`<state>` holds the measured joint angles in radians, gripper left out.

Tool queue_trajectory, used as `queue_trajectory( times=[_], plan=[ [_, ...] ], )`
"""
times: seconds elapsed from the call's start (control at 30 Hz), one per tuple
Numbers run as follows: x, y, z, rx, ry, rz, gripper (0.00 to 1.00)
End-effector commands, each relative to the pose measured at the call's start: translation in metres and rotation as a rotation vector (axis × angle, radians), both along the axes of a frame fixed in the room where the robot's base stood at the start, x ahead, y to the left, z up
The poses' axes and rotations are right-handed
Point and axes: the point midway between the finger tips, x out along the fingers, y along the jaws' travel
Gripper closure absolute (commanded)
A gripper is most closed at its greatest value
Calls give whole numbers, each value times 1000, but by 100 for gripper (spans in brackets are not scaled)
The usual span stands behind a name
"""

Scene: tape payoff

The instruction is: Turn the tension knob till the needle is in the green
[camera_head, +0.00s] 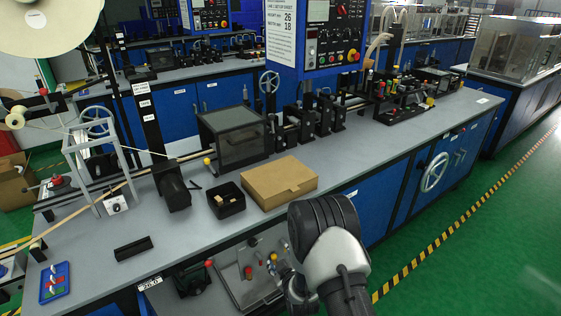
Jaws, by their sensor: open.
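A small white plate with a dark round part (116,204) sits low on the front of an open metal frame (95,170) at the left of the bench. It may be the tension knob or its dial; it is too small to tell. I cannot make out a needle or a green band. My arm rises at the bottom centre, in front of the bench and well to the right of the frame. My gripper cannot be made out; the arm's end is hidden or out of view.
The grey bench (215,245) holds a cardboard box (279,182), a black bin (226,201), a dark glass-sided case (234,132) and a black block (133,248). A blue tray (54,283) lies at the front left corner. A large reel (45,22) hangs upper left. Green floor is clear at right.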

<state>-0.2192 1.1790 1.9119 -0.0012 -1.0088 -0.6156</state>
Motion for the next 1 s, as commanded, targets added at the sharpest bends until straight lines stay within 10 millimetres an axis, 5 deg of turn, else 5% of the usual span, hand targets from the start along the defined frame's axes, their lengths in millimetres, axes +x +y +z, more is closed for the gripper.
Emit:
queue_trajectory(
  times=[0.2, 0.47, 0.77, 1.0],
  plan=[
    [12, -17, 85, 51, 89, -73, 44],
    [-8, -42, 176, 110, 202, -167, 44],
    [-71, -74, 265, 176, 330, -284, 44],
    [-145, -97, 319, 228, 428, -384, 44]
  ],
)
